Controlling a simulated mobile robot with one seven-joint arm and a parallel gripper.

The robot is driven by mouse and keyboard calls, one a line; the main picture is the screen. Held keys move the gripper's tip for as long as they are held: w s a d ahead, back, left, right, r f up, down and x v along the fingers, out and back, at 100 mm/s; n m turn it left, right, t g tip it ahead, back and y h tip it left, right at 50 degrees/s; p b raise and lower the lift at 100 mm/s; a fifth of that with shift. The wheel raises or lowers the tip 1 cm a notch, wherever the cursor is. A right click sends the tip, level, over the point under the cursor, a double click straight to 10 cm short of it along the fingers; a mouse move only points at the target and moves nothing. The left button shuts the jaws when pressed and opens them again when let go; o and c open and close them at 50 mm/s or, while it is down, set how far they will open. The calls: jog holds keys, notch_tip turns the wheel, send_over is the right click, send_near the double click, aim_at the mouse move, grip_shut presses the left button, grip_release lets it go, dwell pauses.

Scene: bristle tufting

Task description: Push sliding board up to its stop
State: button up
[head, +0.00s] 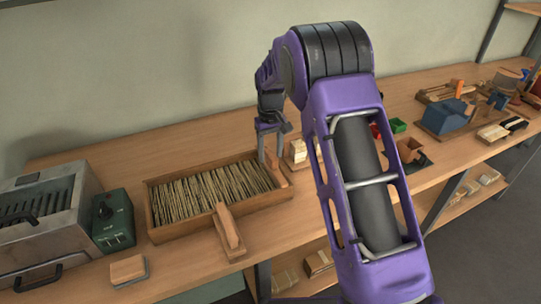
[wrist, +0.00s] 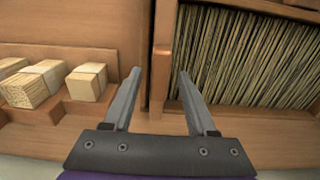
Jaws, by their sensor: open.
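A shallow wooden tray (head: 165,236) filled with straw-coloured bristles (head: 210,192) lies on the bench. Another wooden piece (head: 274,168) is at the tray's right end, partly behind my gripper (head: 268,135). In the wrist view my gripper (wrist: 159,72) is open, nothing held, with its fingers either side of a wooden upright edge (wrist: 162,55) at the tray's end. Whether they touch it is unclear.
Pale wood bundles (wrist: 40,82) sit left of my fingers in the wrist view. A grey slotted machine (head: 45,225) and a green control box (head: 113,222) stand left of the tray. A small block (head: 128,270) lies in front. Tools fill the bench's far right.

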jog(key=shift+f, duration=0.55)
grip_shut()
dwell(1.1)
